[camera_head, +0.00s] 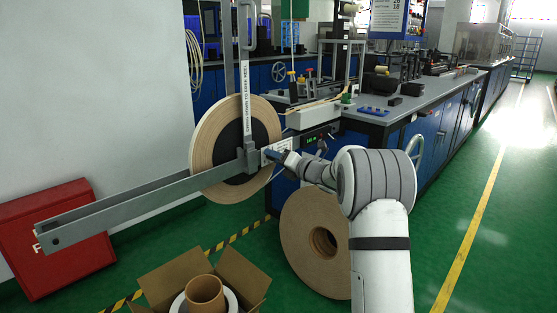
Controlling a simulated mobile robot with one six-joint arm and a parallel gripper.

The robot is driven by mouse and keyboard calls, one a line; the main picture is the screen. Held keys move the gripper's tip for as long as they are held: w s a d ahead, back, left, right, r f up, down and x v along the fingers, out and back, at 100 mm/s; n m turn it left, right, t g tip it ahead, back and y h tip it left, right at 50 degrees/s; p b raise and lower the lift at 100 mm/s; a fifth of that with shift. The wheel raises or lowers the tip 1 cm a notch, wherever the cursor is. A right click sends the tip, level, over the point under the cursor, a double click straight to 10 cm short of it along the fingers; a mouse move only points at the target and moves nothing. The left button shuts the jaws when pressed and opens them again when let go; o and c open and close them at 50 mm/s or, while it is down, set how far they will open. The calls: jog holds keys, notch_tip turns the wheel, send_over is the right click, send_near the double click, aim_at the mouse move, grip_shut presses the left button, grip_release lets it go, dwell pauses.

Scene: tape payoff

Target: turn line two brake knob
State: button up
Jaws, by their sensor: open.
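A tape payoff with a large tan reel (209,150) stands left of centre, its flat face towards me. A grey upright bar (246,85) with a printed strip crosses the reel, and a long grey arm (135,205) reaches down to the left. A dark control panel (311,139) with a green display sits right of the reel. My gripper (273,156) is open, close to the reel's right edge, just below a small white label (277,146). I cannot make out the line two brake knob; it may be hidden by my gripper or too small. I cannot tell whether my gripper touches anything.
A second tan reel (295,243) leans low beside my arm. An open cardboard box (166,281) with rolls is on the floor in front. A red case (62,240) stands left. A blue workbench (440,100) runs back on the right; the green floor beside it is clear.

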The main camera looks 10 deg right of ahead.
jog(key=c, duration=0.9)
jog(key=shift+d, duration=0.3)
jog(key=shift+c, duration=0.5)
jog(key=shift+a, duration=0.25)
